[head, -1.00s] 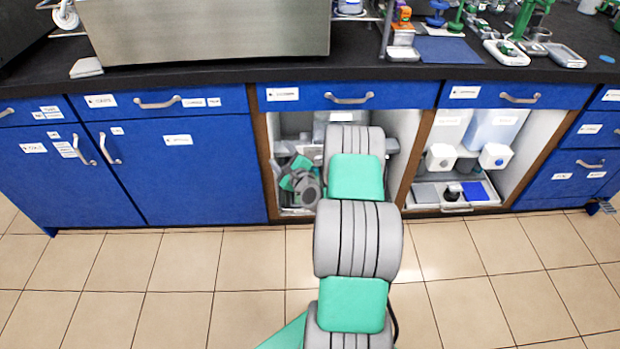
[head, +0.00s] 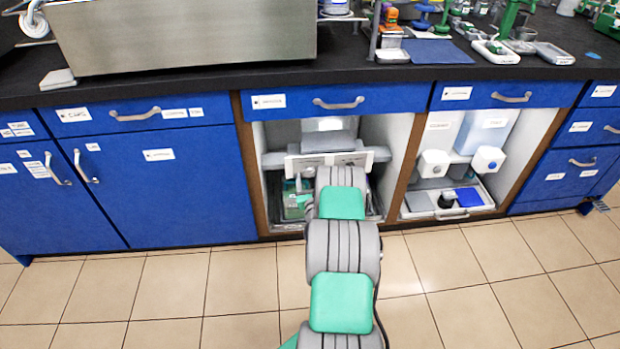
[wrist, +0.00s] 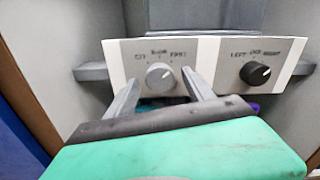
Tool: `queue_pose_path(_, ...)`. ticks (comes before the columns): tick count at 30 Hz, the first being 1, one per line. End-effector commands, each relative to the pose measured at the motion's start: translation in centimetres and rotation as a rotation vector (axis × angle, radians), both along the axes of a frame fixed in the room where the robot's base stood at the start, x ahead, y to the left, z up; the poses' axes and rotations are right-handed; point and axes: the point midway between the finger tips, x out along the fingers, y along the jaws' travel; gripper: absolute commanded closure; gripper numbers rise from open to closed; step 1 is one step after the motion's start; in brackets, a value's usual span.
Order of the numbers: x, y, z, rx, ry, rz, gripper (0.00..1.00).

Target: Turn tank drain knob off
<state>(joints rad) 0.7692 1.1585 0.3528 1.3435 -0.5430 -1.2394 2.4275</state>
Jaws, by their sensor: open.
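A pale control panel (wrist: 212,52) crosses the open cabinet and also shows in the head view (head: 376,154). It carries a light grey knob (wrist: 160,76) on the left and a black knob (wrist: 255,73) on the right. Small labels arc above each knob; I cannot tell which one is the tank drain knob. The black knob's white mark points to the upper right; the grey knob's setting is unclear. My gripper (wrist: 161,77) is open, its fingers to either side of the grey knob in the picture. Contact cannot be told. In the head view, my arm hides most of the gripper.
The cabinet's wooden divider (head: 410,160) and side walls bound the opening closely. The neighbouring bay holds two white-capped containers and a grey tray (head: 425,210). Blue cupboards (head: 170,185) flank the left. The tiled floor (head: 170,295) in front is clear.

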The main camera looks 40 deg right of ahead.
Motion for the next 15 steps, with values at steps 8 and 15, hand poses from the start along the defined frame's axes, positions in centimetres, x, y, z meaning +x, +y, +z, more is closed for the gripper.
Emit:
queue_pose_path(8,0.03,-0.01,0.01,0.0,0.0,0.0,0.44)
queue_pose_path(15,0.02,0.0,0.02,0.0,0.0,0.0,0.63)
